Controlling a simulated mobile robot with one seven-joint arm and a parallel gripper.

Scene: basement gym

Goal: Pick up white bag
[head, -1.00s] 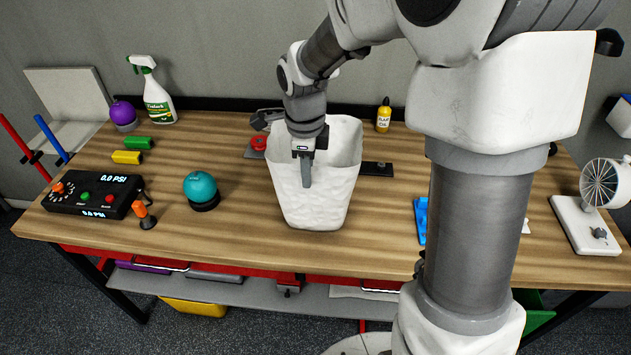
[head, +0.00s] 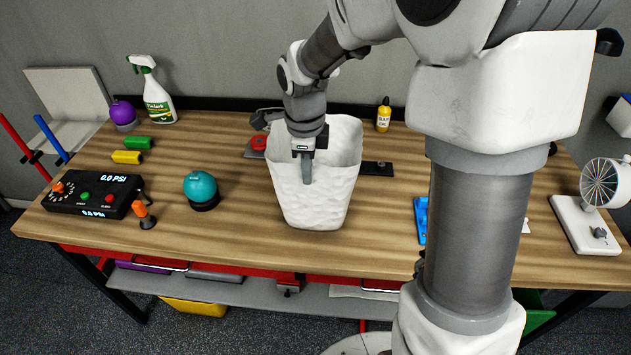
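The white bag (head: 318,203) stands upright and open-topped on the wooden table (head: 370,245), near the middle. My gripper (head: 307,170) points down at the bag's near side, with one finger showing in front of the bag's near wall. The other finger is hidden, so I cannot tell how far the fingers are apart or whether they press on the wall. The bag's base appears to rest on the table.
Left of the bag are a teal ball (head: 200,188) on a dark base, a black control box (head: 92,195) and a spray bottle (head: 156,92). A yellow bottle (head: 383,116) stands behind right. A blue item (head: 421,218) and a small fan (head: 598,190) are at right. Table in front is clear.

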